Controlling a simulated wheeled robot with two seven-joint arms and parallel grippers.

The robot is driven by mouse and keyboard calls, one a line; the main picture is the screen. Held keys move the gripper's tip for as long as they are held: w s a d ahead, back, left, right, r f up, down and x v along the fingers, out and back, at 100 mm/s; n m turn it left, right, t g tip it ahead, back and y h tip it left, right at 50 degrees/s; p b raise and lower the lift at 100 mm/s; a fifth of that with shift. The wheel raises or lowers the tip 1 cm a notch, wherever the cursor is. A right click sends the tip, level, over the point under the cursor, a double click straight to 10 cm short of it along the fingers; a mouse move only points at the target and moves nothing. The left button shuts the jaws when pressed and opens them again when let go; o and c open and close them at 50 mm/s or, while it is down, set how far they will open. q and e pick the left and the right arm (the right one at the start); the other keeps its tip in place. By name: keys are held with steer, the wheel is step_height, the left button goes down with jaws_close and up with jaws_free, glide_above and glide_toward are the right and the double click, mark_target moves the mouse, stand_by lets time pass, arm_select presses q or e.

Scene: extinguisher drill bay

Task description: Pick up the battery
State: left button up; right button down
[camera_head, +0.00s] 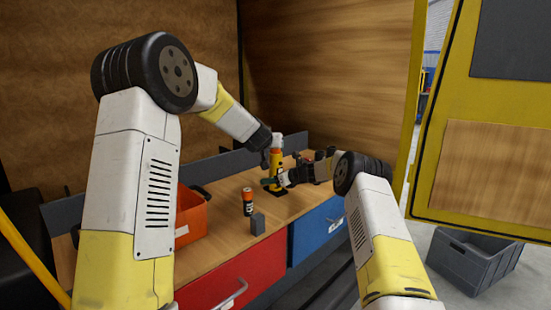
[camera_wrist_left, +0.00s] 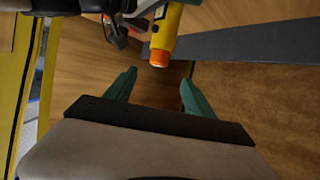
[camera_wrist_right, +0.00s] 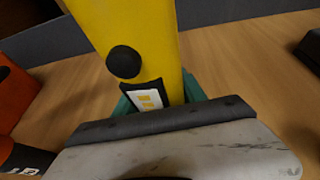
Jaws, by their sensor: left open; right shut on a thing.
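The battery (camera_head: 248,202), a small upright cylinder with an orange top and black body, stands on the wooden worktop. Part of it, black with white print, shows at the lower left of the right wrist view (camera_wrist_right: 25,160). My right gripper (camera_wrist_right: 158,98) is shut on a yellow tool (camera_wrist_right: 130,35) with a black round button and a white label. This tool (camera_head: 276,172) stands right of and behind the battery. My left gripper (camera_wrist_left: 157,80) is open and empty; its wrist is near the tool's top. The tool's orange end (camera_wrist_left: 159,58) shows beyond its fingers.
A grey block (camera_head: 258,223) stands just in front of the battery. An orange bin (camera_head: 190,218) is to its left. A red drawer (camera_head: 235,280) and a blue drawer (camera_head: 318,228) are below the worktop. A grey crate (camera_head: 465,262) stands on the floor at right.

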arm_select(q)
steer(key=x, duration=1.1)
steer(key=shift+w+d, duration=0.25)
steer(key=shift+w, duration=0.1)
jaws_close()
